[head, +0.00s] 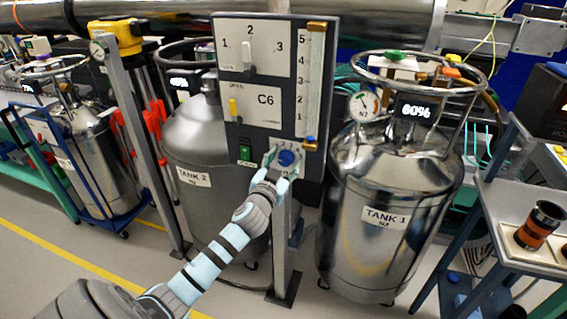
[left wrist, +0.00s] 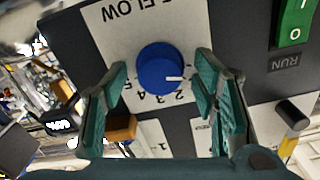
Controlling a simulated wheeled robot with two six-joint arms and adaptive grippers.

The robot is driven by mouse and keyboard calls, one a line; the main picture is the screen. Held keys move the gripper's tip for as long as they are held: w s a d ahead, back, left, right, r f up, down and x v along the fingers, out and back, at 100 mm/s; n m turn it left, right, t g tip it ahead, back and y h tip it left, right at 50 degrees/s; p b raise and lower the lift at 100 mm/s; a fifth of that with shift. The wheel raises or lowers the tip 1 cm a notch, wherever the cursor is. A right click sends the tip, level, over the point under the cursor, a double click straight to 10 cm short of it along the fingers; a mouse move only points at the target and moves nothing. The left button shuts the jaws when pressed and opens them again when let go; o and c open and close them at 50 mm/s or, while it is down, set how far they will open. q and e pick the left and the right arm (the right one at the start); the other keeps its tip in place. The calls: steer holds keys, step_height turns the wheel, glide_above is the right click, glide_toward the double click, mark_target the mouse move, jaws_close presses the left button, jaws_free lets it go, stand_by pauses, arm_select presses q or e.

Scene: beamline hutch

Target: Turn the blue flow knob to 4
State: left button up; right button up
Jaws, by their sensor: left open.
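The blue flow knob (head: 286,158) sits low on the grey control panel (head: 230,140). In the left wrist view the knob (left wrist: 158,66) is on a white plate marked FLOW, seen upside down. Its white pointer points right and slightly down in that view, on the 2 side of the printed numbers and away from 4 and 5. My left gripper (head: 279,168) is at the knob. In the left wrist view the open fingers (left wrist: 161,72) stand on either side of the knob, with gaps visible. The right finger may hide part of the scale. My right gripper is not in view.
A green RUN switch (left wrist: 293,28) is beside the flow plate, and a lever slot (head: 249,60) is above. Tank 1 (head: 385,240) stands right of the panel, Tank 2 (head: 190,150) left. A shelf cart (head: 500,205) is at far right. Floor at left front is clear.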

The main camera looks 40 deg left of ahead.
arm_select(q)
steer(key=c, duration=1.2)
steer(key=shift+o, duration=0.2)
